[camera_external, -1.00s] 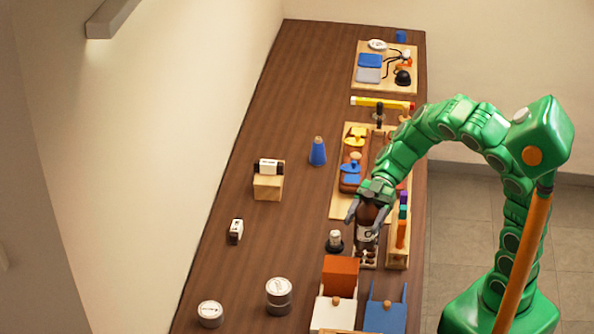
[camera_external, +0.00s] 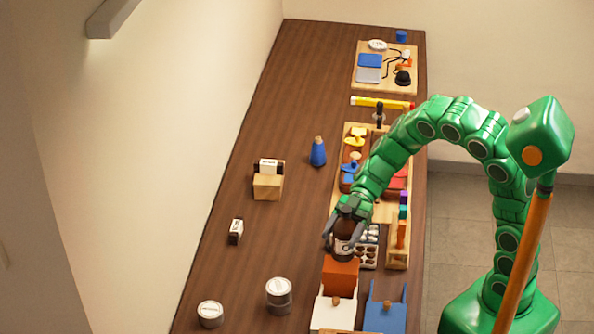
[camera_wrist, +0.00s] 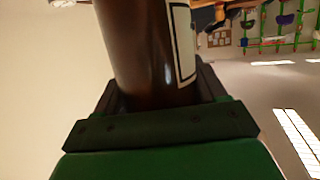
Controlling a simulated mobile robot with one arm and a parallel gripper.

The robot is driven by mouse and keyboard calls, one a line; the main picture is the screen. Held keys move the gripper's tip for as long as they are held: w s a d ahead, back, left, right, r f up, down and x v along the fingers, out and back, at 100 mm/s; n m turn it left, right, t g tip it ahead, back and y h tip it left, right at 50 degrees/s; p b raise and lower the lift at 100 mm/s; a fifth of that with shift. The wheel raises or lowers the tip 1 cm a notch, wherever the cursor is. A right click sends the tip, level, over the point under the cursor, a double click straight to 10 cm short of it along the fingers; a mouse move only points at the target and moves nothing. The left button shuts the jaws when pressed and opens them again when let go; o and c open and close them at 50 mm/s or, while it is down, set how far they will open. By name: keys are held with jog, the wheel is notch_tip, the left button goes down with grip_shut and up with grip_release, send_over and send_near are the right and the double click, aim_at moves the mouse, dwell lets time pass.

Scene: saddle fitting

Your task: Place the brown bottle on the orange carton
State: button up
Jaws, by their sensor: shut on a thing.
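My gripper (camera_external: 343,238) is shut on the brown bottle (camera_external: 343,246), which has a white label. In the wrist view the bottle (camera_wrist: 145,55) rises upright out of the jaws, with the edge of its label on the right side. In the external view the bottle is just behind and above the orange carton (camera_external: 341,272), near its back edge. The carton stands close to the table's front. My fingers hide part of the bottle. I cannot tell whether the bottle's base touches the carton.
A white box (camera_external: 333,313) and a blue box (camera_external: 386,314) stand in front of and beside the carton. Round tins (camera_external: 278,295) stand to the left. A tray with round wells (camera_external: 368,248) lies just right of my gripper.

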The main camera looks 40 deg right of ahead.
aim_at(338, 247)
jog(key=shift+w+a+f, duration=0.1)
jog(key=shift+a+f, duration=0.05)
jog(key=shift+f, duration=1.55)
jog(key=shift+f, duration=0.1)
jog(key=o, duration=1.3)
jog(key=shift+w, duration=0.1)
jog(key=shift+v, duration=6.05)
